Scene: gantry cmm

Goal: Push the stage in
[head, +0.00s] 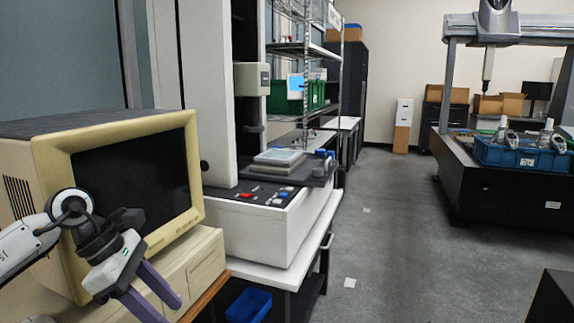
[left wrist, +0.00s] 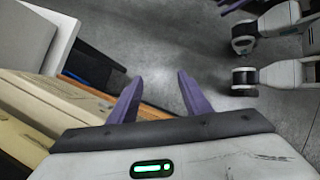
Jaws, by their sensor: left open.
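The stage (head: 312,174) is a dark flat plate with a pale glass-like panel on top. In the head view it lies over the white base of the tall measuring machine (head: 262,232), and its right end juts out past the base. Blue knobs show at that end. My left gripper (head: 164,308) is at the lower left, in front of the old monitor, well short of the stage and lower than it. Its purple fingers are apart and empty; the left wrist view also shows them spread (left wrist: 160,78) above the floor.
A beige monitor (head: 62,150) on a beige case stands close beside my left arm. A blue bin (head: 249,305) is low, below the machine's white bench. Shelving stands behind the machine. The grey floor (head: 395,225) is clear to the right, up to a black gantry table (head: 500,200).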

